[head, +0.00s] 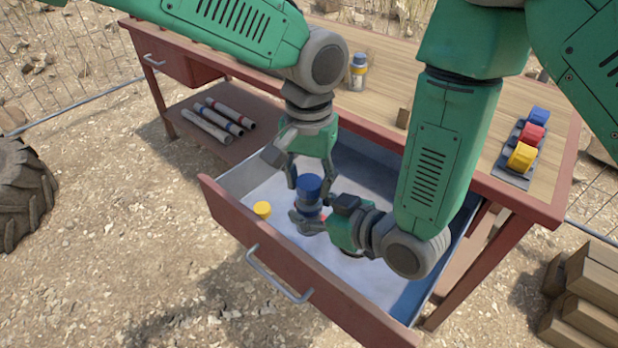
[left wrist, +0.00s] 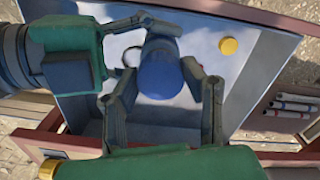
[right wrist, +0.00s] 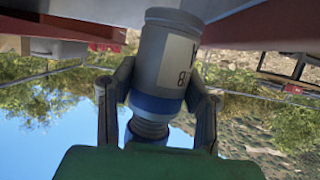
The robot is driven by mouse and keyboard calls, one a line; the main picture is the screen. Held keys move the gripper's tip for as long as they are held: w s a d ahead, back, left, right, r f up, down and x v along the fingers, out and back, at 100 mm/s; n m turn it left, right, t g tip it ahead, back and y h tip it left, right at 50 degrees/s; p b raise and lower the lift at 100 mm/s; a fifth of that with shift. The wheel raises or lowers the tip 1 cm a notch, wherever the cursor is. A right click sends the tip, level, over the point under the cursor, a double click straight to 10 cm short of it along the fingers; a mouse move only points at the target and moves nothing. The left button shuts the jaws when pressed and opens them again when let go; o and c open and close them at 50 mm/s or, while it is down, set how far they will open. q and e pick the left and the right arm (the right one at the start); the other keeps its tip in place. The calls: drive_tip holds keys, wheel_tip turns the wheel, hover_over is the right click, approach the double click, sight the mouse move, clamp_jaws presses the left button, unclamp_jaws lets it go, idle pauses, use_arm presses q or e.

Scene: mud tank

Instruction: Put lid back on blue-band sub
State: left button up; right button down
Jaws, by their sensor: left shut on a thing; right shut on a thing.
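The blue-band sub is a grey cylinder (right wrist: 163,62) with dark lettering, a blue band and a grey threaded neck (right wrist: 150,124). My right gripper (head: 312,222) is shut on it near the band, holding it roughly upright over the drawer. The blue lid (head: 308,186) is at the neck end, above the sub in the head view. My left gripper (head: 309,178) points down and is shut on this lid, which also fills the middle of the left wrist view (left wrist: 160,75). Threads show between band and lid in the right wrist view. I cannot tell whether lid and neck touch.
The open drawer (head: 262,258) surrounds the work, with a yellow lid (head: 262,209) on its floor. On the bench stand a yellow-band container (head: 358,72), a small brown block (head: 403,118) and a rack of coloured rolls (head: 521,157). Both arms are close together.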

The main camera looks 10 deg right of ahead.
use_arm(q)
drive_tip(key=shift+f, duration=0.5)
